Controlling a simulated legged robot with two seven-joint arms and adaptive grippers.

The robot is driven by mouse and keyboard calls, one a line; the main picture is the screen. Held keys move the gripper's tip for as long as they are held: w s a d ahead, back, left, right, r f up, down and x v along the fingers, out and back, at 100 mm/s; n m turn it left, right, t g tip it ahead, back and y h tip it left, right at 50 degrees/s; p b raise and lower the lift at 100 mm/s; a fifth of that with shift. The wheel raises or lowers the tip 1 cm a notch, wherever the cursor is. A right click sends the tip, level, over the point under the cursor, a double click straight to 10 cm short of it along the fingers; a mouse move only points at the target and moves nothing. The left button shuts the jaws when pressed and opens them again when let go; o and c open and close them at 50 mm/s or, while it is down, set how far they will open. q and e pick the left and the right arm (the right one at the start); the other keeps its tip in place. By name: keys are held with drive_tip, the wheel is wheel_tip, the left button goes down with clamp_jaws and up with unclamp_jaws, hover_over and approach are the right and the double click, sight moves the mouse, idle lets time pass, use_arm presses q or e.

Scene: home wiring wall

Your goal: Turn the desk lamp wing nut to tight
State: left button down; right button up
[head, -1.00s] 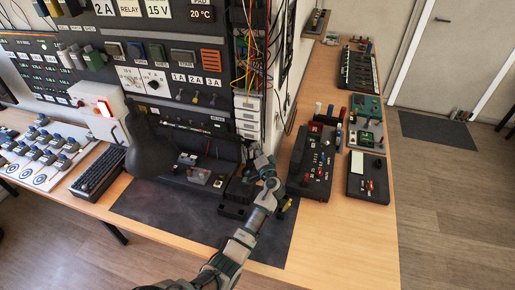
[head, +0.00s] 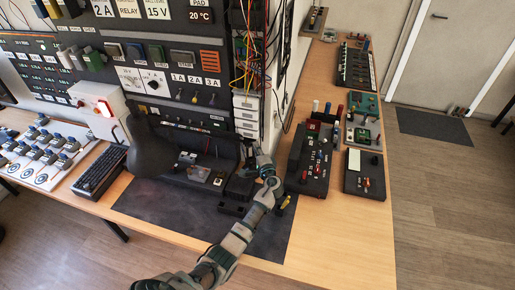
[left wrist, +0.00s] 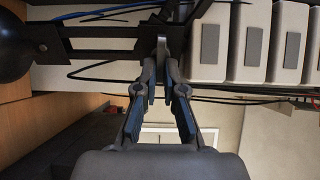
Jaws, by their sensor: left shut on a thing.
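The desk lamp shows as a dark rounded shade (head: 150,150) in front of the wiring wall in the head view. In the left wrist view, its dark arm (left wrist: 105,47) crosses the top, with the round head at the far left. The small grey wing nut (left wrist: 161,46) stands at the arm's joint. My left gripper (left wrist: 161,68) has its fingers closed together on the wing nut from below in that view. In the head view the gripper (head: 250,158) is small beside the lamp base, and the nut cannot be made out there. My right gripper is not in view.
A dark mat (head: 190,222) lies on the desk under my left arm. A black board with switches (head: 312,165) stands right of the arm, and a keyboard (head: 100,170) lies at the left. White modules (left wrist: 245,42) and loose cables are close to the gripper.

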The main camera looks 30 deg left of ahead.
use_arm(q)
drive_tip(key=shift+a+r, duration=0.25)
drive_tip(key=c, duration=1.3)
unclamp_jaws()
drive_tip(key=v, duration=1.1)
drive_tip(key=shift+s+d+f, duration=0.15)
drive_tip(key=shift+d+f, duration=0.15)
drive_tip(key=shift+f, duration=0.05)
drive_tip(key=shift+a, duration=0.15)
